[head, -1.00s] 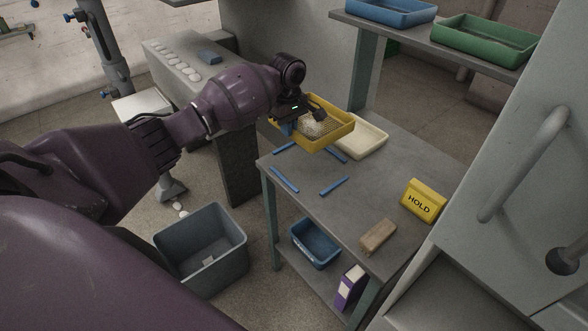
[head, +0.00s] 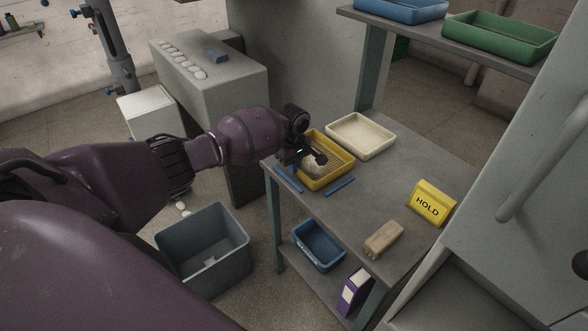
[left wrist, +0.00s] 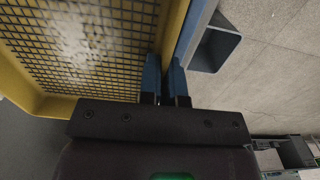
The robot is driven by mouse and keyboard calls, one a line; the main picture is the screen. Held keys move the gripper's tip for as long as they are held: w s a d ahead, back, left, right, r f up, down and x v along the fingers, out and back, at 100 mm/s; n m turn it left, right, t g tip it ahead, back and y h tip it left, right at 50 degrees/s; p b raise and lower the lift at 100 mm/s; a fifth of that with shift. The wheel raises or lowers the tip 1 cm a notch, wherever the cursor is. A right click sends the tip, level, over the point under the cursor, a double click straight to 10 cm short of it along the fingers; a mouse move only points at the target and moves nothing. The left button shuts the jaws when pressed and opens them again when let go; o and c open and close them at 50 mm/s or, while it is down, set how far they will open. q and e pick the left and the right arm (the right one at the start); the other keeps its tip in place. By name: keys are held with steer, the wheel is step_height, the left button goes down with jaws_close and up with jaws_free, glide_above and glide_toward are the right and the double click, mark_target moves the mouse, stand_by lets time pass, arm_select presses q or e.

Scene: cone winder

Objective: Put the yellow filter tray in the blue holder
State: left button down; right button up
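The yellow filter tray (head: 340,160) has a mesh floor with a whitish clump on it. In the head view it is low over the table's left part, among the blue strips of the holder (head: 340,187). One strip shows left of the tray and one in front; the far strips are hidden. I cannot tell whether the tray touches the table. My left gripper (head: 300,161) is at the tray's left side. In the left wrist view its blue fingers (left wrist: 165,82) are closed on the yellow tray wall (left wrist: 172,30), beside a blue strip (left wrist: 190,35). My right gripper is out of view.
A cream tray (head: 361,135) lies right behind the yellow tray. A yellow HOLD sign (head: 430,203) and a tan block (head: 383,238) are on the table's right. A grey bin (head: 203,250) stands on the floor. A shelf above holds a green tray (head: 499,38).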

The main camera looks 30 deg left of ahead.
arm_select(q)
steer(key=shift+f, duration=0.5)
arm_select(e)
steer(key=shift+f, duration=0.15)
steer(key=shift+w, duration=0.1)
arm_select(q)
steer(key=c, duration=1.8)
jaws_free()
steer(key=shift+f, duration=0.15)
steer(key=o, duration=0.5)
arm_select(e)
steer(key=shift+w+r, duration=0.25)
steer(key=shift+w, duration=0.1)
